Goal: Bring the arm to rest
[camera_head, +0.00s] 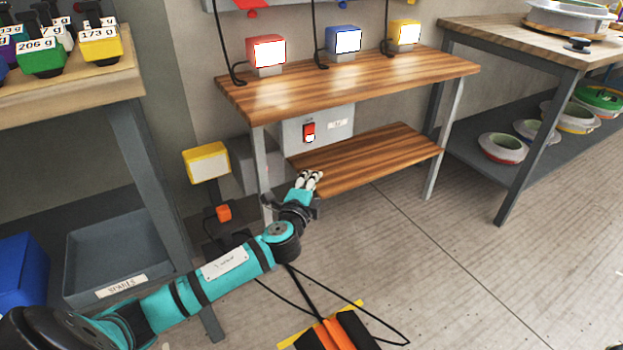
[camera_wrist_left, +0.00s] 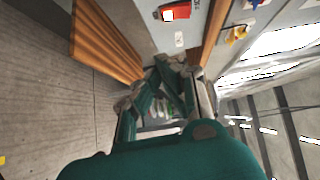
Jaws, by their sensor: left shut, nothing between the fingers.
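My left arm reaches in from the lower left of the head view. My left gripper (camera_head: 309,178) is shut and empty. It is in front of the wooden workbench (camera_head: 350,85), near the left end of its lower shelf (camera_head: 370,160). In the left wrist view the fingers of the gripper (camera_wrist_left: 172,72) come together with nothing held. A red switch (camera_head: 309,132) on a grey box under the bench top is above the gripper, apart from it. The switch also shows in the left wrist view (camera_wrist_left: 176,12). My right gripper is not in view.
A grey bin (camera_head: 120,250) and a blue bin (camera_head: 22,272) are at the left. Red, blue and yellow lit boxes stand on the bench. A side table (camera_head: 500,45) is at the right. The floor at right is clear.

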